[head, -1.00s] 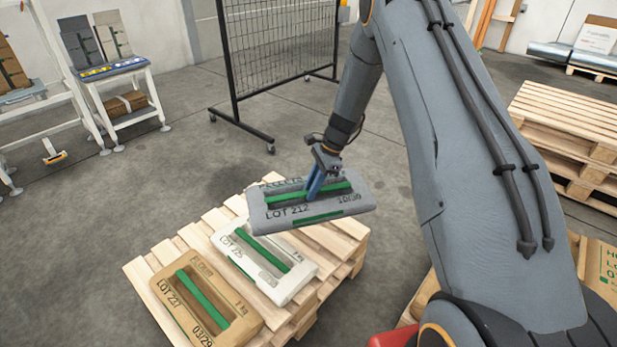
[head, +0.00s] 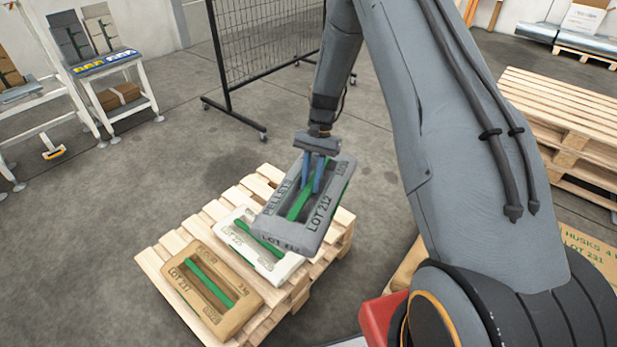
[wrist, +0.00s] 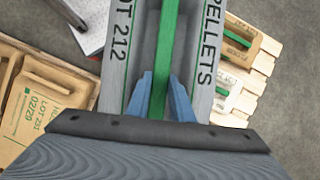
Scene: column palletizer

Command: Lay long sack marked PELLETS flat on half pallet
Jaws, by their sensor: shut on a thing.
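The long grey sack marked PELLETS, LOT 212 (head: 318,222) hangs in my gripper (head: 314,185), tilted. The blue fingers are shut on its green central strip. In the wrist view the sack (wrist: 205,60) fills the middle, and the gripper (wrist: 160,100) straddles the green strip. The half pallet (head: 160,262) lies below, with slats bare at its far side. The sack is above the far right part of the pallet and hides some of it. Whether it touches the white sack cannot be told.
A tan sack, LOT 237 (head: 240,310), and a white sack (head: 285,268) lie on the pallet. A mesh screen (head: 265,50) stands behind. Stacked pallets (head: 570,115) and a brown sack (head: 590,250) are at right.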

